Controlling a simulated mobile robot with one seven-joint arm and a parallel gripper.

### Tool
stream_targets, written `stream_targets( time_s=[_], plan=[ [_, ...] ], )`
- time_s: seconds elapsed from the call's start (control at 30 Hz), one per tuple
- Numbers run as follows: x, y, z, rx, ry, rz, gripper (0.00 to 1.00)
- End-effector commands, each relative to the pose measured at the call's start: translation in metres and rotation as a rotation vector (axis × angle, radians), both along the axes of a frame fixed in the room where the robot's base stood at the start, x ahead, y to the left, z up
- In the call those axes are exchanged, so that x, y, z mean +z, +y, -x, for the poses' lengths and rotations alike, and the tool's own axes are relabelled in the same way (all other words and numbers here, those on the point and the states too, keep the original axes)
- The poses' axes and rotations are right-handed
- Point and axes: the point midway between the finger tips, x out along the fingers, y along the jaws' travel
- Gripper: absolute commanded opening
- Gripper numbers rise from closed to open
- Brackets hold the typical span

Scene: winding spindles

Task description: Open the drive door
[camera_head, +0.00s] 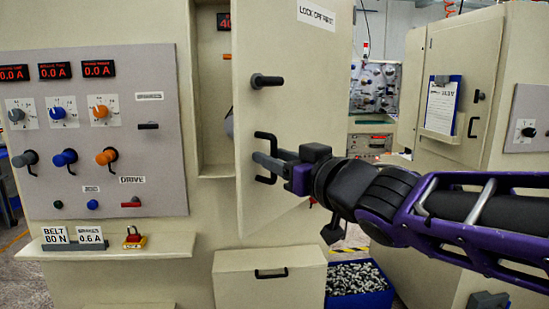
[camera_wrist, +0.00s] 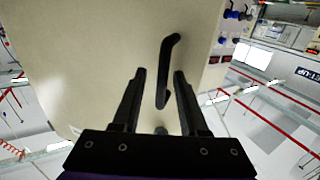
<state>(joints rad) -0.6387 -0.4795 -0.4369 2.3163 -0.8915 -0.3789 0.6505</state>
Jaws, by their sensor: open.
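The drive door (camera_head: 292,100) is a beige panel with a "LOCK OFF FIRST" label, standing swung out from its cabinet opening at the middle of the head view. Its black bar handle (camera_head: 266,138) is low on the door, with a black knob (camera_head: 267,81) above. My gripper (camera_head: 275,164) is at the handle, its fingers pointing left. In the wrist view the open fingers (camera_wrist: 157,85) lie on either side of the handle (camera_wrist: 168,70), with gaps showing. Whether a finger touches the handle cannot be told. The door face (camera_wrist: 100,60) fills much of that view.
The opening (camera_head: 213,110) shows left of the door. A grey control panel (camera_head: 95,130) with knobs is further left, above a shelf (camera_head: 100,246) holding a red and yellow padlock (camera_head: 135,238). A closed drawer (camera_head: 270,282) and a blue bin of metal parts (camera_head: 358,285) are below. Another cabinet (camera_head: 455,90) stands right.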

Motion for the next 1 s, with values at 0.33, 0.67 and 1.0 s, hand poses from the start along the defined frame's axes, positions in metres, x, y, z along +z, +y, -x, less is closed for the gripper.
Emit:
stream_targets(
  time_s=[0.33, 0.67, 1.0],
  plan=[
    [0.001, -0.001, 0.002, 0.002, -0.001, -0.001, 0.44],
    [0.004, -0.021, 0.037, 0.002, -0.004, -0.005, 0.44],
    [0.001, -0.044, 0.075, 0.005, -0.004, -0.003, 0.44]
  ],
)
